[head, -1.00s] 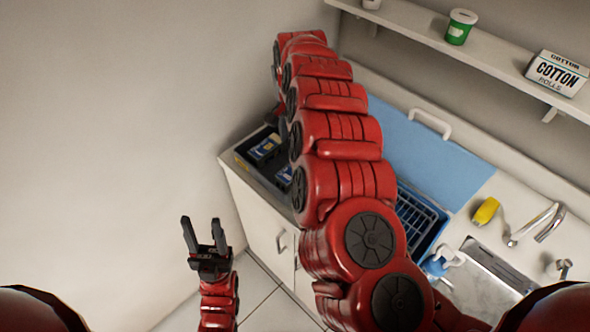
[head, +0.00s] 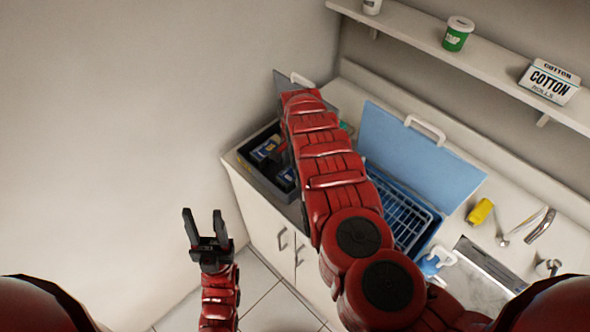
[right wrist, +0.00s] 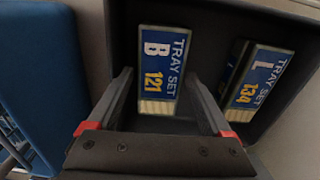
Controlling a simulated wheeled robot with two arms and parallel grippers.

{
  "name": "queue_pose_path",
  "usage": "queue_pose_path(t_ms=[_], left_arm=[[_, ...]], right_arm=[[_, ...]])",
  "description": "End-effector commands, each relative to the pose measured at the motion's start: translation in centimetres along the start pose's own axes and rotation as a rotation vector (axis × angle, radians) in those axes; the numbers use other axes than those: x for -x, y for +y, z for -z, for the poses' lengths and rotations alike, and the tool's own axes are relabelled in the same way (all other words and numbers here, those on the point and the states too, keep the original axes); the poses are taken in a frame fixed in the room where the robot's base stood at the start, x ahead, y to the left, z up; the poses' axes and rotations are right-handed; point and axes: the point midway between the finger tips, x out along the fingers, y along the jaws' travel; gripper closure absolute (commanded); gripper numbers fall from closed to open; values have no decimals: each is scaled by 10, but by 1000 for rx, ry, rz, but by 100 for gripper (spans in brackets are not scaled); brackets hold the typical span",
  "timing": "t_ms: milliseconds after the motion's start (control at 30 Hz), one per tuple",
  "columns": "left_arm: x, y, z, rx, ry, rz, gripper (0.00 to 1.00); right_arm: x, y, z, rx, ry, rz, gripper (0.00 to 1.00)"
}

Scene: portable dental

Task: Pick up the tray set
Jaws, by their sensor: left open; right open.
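A blue-labelled tray set marked B 121 (right wrist: 162,65) lies in a dark open case (right wrist: 215,22) in the right wrist view. A second tray set, L 134 (right wrist: 262,78), lies to its right. In the head view, two blue-labelled boxes show in the dark case (head: 247,178), one at the upper left (head: 266,148) and one partly shaded (head: 287,179). My right gripper (right wrist: 162,78) is open, its fingers on either side of B 121; contact cannot be told. The right arm hides it in the head view. My left gripper (head: 204,220) is open and empty, away from the counter.
A blue case (head: 385,135) with a wire rack stands open right of the dark case. A yellow item (head: 479,211) and a sink (head: 485,270) lie farther right. A shelf above holds a green tub (head: 457,34) and a cotton rolls box (head: 549,80).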

Motion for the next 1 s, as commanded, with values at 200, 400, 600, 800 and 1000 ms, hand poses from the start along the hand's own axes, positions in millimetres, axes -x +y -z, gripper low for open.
queue_pose_path(t_ms=[200,400,600,800,1000], left_arm=[[-2,0,0,0,-1,0,50],[-2,0,0,0,0,0,50],[-2,0,0,0,0,0,50],[-2,0,0,0,0,0,50],[-2,0,0,0,0,0,50]], right_arm=[[-17,1,0,-2,-1,-1,16],[-18,0,-1,0,-2,1,16],[-18,0,0,0,-2,1,36],[-18,0,0,0,-1,1,72],[-18,0,0,0,-1,1,100]])
